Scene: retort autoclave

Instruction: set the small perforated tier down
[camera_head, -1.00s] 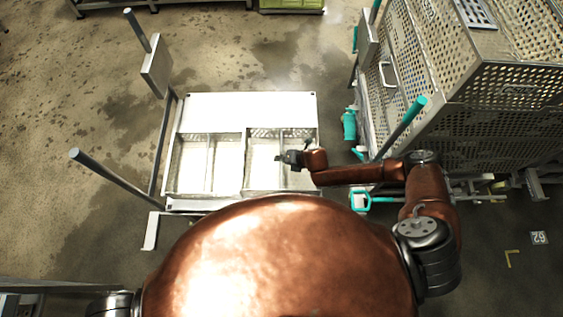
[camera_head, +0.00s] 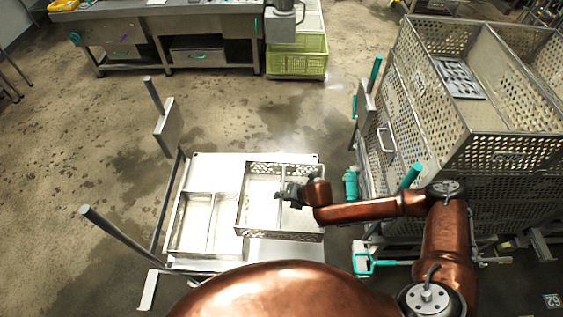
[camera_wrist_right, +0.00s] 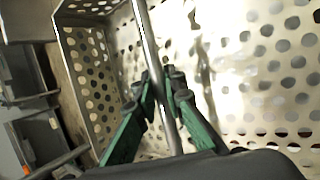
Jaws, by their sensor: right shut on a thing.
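The small perforated tier (camera_head: 280,234) is a shallow metal tray with holed walls and a bar across its middle. It is over the right half of a pale flat cart deck (camera_head: 212,171) and looks raised above it, though the gap is not clear. My right gripper (camera_head: 284,192) is at the tier's middle. In the right wrist view, its green fingers (camera_wrist_right: 165,95) are shut on the tier's bar (camera_wrist_right: 148,38). A second shallow tray (camera_head: 188,226) rests on the deck to the left. My left gripper is not in view.
Grey posts (camera_head: 118,236) stand at the cart's left side. A tall perforated basket stack (camera_head: 455,130) stands close on the right. A green crate (camera_head: 298,60) and a steel bench (camera_head: 190,35) are at the back. Bare deck shows in front of the tier.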

